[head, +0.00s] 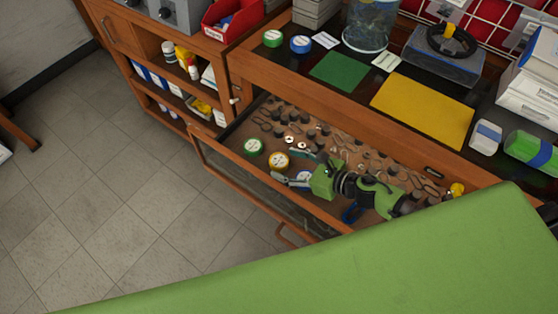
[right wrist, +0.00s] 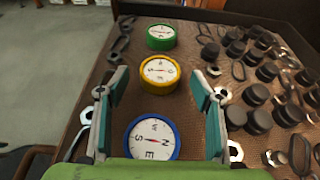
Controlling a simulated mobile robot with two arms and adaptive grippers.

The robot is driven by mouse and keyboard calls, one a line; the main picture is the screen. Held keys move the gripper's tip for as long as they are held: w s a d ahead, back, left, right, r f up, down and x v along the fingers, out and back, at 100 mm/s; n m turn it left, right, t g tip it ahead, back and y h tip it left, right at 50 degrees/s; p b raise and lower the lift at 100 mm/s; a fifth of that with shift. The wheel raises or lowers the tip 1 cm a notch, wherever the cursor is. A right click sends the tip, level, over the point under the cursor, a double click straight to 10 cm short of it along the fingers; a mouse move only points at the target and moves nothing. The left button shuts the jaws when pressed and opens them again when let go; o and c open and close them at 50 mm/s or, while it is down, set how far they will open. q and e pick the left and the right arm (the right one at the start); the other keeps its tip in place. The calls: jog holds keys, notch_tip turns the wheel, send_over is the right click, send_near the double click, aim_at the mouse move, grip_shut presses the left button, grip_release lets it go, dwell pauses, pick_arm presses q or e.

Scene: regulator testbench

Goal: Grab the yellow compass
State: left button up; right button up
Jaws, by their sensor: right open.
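The yellow compass (head: 278,160) lies in the open drawer, between a green compass (head: 252,146) and a blue compass (head: 303,176). My right gripper (head: 287,166) is open and empty over the drawer. In the right wrist view the yellow compass (right wrist: 159,71) shows centred at the fingertips' far end, dial facing up. The green compass (right wrist: 160,37) is beyond it. The blue compass (right wrist: 152,138) appears between the fingers, nearer the palm; in the head view the gripper partly hides it. I cannot tell the fingers' height above the compasses. My left gripper is not in view.
The drawer (head: 219,152) also holds several dark knobs, nuts and clip-like pieces, close to the right finger in the wrist view. Open floor lies at left.

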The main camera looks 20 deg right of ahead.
jog(key=shift+x, duration=1.1)
jog(key=c, duration=1.2)
jog(key=shift+r, duration=0.15)
